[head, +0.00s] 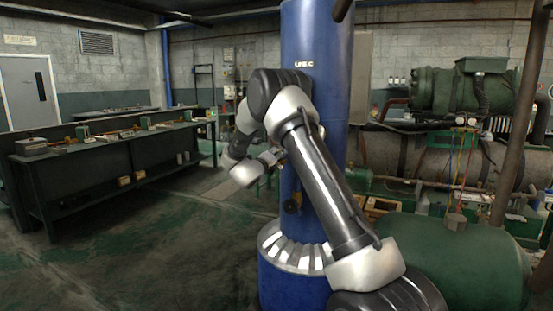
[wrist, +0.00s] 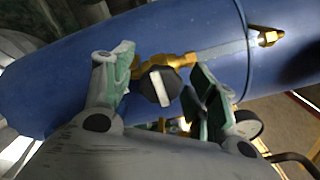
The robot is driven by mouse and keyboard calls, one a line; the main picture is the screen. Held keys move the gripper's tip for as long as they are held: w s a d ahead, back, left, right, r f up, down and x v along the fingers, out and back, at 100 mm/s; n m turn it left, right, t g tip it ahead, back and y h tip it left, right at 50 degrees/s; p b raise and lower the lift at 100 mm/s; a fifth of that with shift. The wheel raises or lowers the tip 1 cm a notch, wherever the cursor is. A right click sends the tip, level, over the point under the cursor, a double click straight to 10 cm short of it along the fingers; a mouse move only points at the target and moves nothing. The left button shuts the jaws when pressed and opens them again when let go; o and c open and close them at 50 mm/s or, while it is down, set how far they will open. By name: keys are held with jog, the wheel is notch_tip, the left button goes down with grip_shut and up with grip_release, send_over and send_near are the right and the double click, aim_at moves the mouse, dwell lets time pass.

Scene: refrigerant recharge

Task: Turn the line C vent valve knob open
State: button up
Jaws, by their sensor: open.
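The vent valve knob (wrist: 160,86) is a black round knob with a pale bar across its face. It sits on a brass fitting (wrist: 172,61) on the blue column (wrist: 60,82), which carries a "LINE C" label (head: 304,64) in the head view. My gripper (wrist: 158,78) is open in the wrist view, with one green-padded finger on each side of the knob. The right finger is very near the knob; I cannot tell whether it touches. In the head view my arm's end is at the column's left side, its fingertips hidden or too small to make out.
A round gauge (wrist: 247,124) is close beside the right finger. Another brass fitting (wrist: 267,38) juts from the column. A workbench (head: 100,150) stands at the left, and a green tank (head: 470,262) at the right. Open floor (head: 150,250) lies left of the column.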

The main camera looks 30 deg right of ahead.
jog(key=c, duration=1.1)
jog(key=shift+o, duration=0.2)
jog(key=shift+n, duration=0.5)
jog(key=n, duration=0.3)
jog(key=shift+n, duration=0.4)
jog(key=n, duration=0.4)
jog(key=shift+n, duration=0.3)
jog(key=n, duration=0.4)
jog(key=shift+f+n, duration=0.1)
jog(key=shift+n, duration=2.1)
